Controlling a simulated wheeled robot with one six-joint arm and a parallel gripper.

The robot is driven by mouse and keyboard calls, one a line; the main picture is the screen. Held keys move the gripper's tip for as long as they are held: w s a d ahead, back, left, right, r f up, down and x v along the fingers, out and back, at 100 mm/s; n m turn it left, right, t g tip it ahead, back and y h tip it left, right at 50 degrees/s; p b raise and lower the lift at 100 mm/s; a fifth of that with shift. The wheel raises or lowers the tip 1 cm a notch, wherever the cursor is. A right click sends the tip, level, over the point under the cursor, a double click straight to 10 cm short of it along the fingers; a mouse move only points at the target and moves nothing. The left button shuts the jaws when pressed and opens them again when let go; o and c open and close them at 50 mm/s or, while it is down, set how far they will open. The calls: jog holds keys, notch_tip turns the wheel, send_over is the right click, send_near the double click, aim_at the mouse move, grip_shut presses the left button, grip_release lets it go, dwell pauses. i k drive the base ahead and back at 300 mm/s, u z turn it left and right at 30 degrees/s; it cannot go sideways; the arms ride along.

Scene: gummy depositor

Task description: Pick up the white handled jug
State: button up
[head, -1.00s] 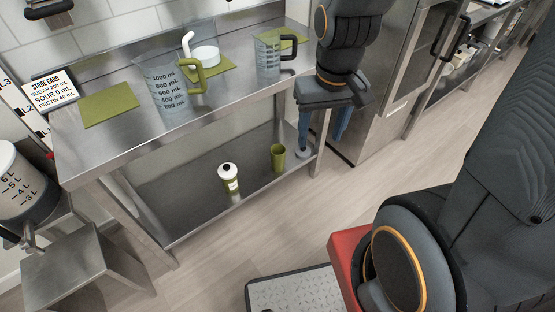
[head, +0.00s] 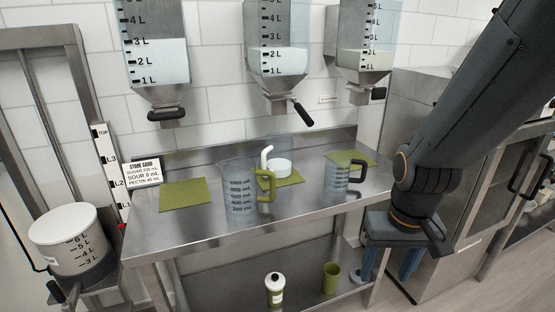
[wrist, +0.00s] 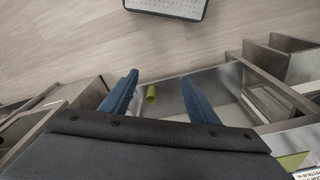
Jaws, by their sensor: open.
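The white-handled jug (head: 283,168) stands at the back of the steel table. Its white handle (head: 266,156) shows on its left side, and the green-handled jug partly covers its front. It appears to stand on a green mat. My gripper (head: 390,270) is off the table's right front corner, pointing down, well apart from the jug. Its blue fingers are spread and empty. In the wrist view my gripper (wrist: 160,76) is open, with floor and shelf below it. The white-handled jug does not show in that view.
A green-handled jug (head: 239,196) stands in front, and a dark-handled jug (head: 336,174) to the right. Three dispensers, one being the middle one (head: 278,62), hang above. A bottle (head: 275,288) and green cup (head: 331,277) are on the lower shelf. The table's left front is clear.

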aim_at(276, 155)
jog(key=u, duration=2.25)
jog(key=k, duration=0.7)
jog(key=z, duration=0.85)
jog(key=i, duration=0.5)
jog(key=z, duration=0.05)
